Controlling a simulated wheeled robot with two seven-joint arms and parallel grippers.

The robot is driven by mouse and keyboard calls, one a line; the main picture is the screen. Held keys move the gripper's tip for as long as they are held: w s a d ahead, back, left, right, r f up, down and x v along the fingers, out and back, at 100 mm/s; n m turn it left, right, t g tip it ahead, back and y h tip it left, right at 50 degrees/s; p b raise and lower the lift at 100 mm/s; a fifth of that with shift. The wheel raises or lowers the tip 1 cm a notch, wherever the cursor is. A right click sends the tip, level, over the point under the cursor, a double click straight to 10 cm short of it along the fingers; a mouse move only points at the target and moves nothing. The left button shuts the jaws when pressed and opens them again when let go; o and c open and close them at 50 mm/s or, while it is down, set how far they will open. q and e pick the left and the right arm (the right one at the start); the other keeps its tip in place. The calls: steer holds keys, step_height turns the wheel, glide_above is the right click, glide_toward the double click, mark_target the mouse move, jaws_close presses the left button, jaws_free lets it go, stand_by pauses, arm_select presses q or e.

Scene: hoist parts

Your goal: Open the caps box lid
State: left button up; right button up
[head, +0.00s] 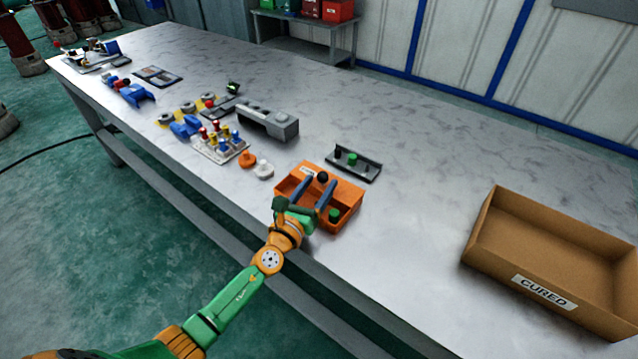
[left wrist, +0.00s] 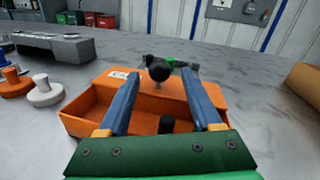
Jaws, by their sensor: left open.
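The orange caps box (head: 347,204) stands near the table's front edge, and it also fills the middle of the left wrist view (left wrist: 85,122). Its far part is covered by an orange lid (left wrist: 178,88) with a white label and a black round knob (left wrist: 159,69). The near part looks open, with a dark cylinder (left wrist: 167,126) in it; the head view shows a green cap (head: 334,215) there. My left gripper (head: 320,181) is open above the box, its blue fingers either side of the knob's line, without visible contact. My right gripper is not in view.
A dark tray with a green part (head: 355,160) lies just behind the box. A cardboard "CURED" box (head: 545,292) stands at the right. White and orange knobs (head: 264,170), a grey block (head: 268,122) and a peg board (head: 220,148) are left. Table between the boxes is clear.

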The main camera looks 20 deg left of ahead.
arm_select(q)
steer(key=s, duration=0.4)
steer(key=s+a, duration=0.1)
steer(key=s, duration=0.1)
steer(key=shift+s, duration=0.25)
steer(key=shift+w, duration=0.1)
